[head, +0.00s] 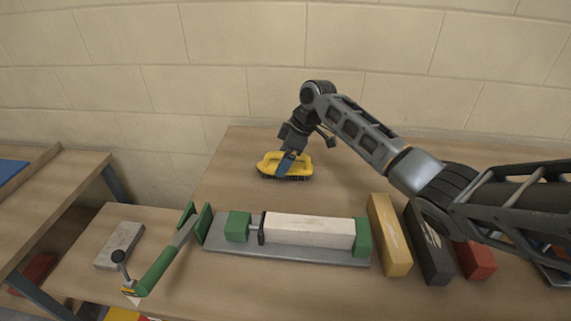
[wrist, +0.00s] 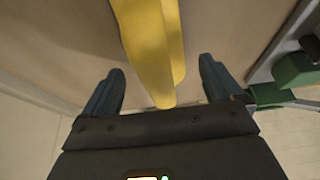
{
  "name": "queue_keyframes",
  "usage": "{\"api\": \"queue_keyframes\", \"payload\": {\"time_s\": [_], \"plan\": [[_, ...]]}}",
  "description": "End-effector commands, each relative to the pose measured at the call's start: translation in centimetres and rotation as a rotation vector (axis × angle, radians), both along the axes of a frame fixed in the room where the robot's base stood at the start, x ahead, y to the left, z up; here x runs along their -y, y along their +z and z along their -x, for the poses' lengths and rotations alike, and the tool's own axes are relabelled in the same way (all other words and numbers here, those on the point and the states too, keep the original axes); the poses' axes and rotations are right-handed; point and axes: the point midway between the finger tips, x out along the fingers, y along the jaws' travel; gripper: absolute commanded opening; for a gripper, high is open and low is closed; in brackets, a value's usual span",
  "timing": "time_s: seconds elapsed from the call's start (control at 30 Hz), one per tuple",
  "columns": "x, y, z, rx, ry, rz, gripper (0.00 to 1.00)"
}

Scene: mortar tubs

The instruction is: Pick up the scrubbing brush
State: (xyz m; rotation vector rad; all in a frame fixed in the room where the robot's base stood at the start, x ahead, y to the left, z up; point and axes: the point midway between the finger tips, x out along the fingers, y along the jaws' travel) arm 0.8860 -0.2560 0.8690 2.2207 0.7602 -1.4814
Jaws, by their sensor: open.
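The scrubbing brush (head: 268,165) has a yellow body with dark bristles underneath and rests on the wooden bench toward the back. In the wrist view the brush's yellow body (wrist: 150,45) lies between and beyond my two fingers. My gripper (head: 284,168) reaches down over the brush from behind, one finger showing in front of the yellow body. In the wrist view my gripper (wrist: 163,85) has its blue-grey fingers spread wide, with gaps on both sides of the brush. The far finger is hidden in the head view.
A grey plate with a white block (head: 310,230) clamped between green jaws lies in front. A green-handled tool (head: 165,260) is left of it. Yellow (head: 388,235), dark (head: 428,245) and red (head: 474,260) blocks stand right. Bare bench (head: 225,180) lies left of the brush.

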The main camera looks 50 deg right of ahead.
Motion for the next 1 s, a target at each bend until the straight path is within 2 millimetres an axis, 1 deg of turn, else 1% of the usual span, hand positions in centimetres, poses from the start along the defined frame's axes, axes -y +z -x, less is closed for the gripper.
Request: {"api": "queue_keyframes", "payload": {"time_s": [0.1,0.33,0.37,1.0], "plan": [[-0.21,-0.81,-0.24,-0.001,0.0,0.001,0.93],[-0.24,-0.95,-0.3,0.001,0.001,0.001,0.93],[-0.24,-0.94,-0.29,0.0,0.0,0.0,0.91],[-0.23,-0.94,-0.27,-0.001,0.0,0.001,0.3]]}}
